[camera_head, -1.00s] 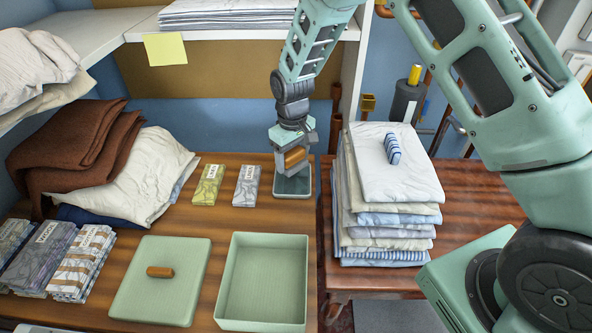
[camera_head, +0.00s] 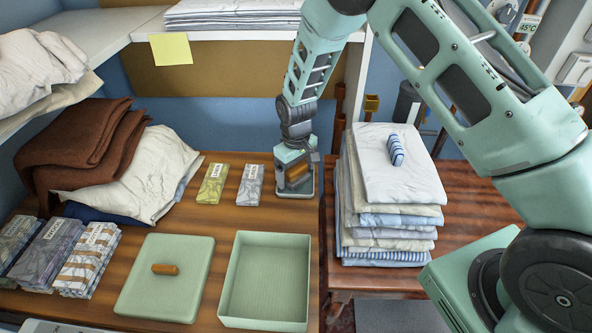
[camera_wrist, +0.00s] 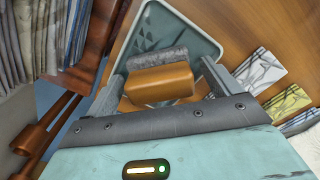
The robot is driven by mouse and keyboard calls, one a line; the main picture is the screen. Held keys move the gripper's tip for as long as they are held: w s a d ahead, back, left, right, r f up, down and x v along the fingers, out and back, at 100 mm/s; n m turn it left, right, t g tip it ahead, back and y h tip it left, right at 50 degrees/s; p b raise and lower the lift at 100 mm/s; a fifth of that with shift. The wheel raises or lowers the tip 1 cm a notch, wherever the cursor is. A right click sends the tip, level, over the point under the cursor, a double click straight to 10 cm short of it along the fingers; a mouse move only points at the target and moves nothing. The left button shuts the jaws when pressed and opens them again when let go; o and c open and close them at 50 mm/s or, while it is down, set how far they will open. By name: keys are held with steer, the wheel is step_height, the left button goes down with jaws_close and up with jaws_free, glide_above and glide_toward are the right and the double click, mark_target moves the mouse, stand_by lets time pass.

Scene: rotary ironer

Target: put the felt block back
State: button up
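The felt block (camera_wrist: 160,80) has an orange-brown wooden grip and a grey felt edge. It sits between the two fingers of my gripper (camera_wrist: 162,82), which is shut on it. In the head view the block's wood (camera_head: 299,172) shows at the end of my gripper (camera_head: 297,178), low over a small green tray (camera_head: 296,195). The tray's pale rim and dark patterned floor (camera_wrist: 172,28) show beyond the felt in the wrist view. I cannot tell whether the felt touches the tray floor.
Two patterned packets (camera_head: 250,186) lie left of the tray. An open green box (camera_head: 267,281) and its lid (camera_head: 166,276) with a wooden handle lie nearer. Folded linen (camera_head: 393,190) is stacked to the right. A brown blanket (camera_head: 77,152) and cloths lie at left.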

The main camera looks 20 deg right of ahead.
mark_target(296, 167)
step_height(296, 167, up, 12)
steer(key=b, duration=0.2)
steer(key=s+a+r+n+y, duration=0.1)
steer(key=s+a+r, duration=0.3)
steer(key=s, duration=0.3)
steer(key=s+a+r, duration=0.3)
steer(key=s+r, duration=0.1)
steer(key=s, duration=0.3)
steer(key=s+r+n, duration=0.2)
steer(key=s, duration=1.7)
steer(key=shift+d+r, duration=0.35)
steer(key=shift+d, duration=0.05)
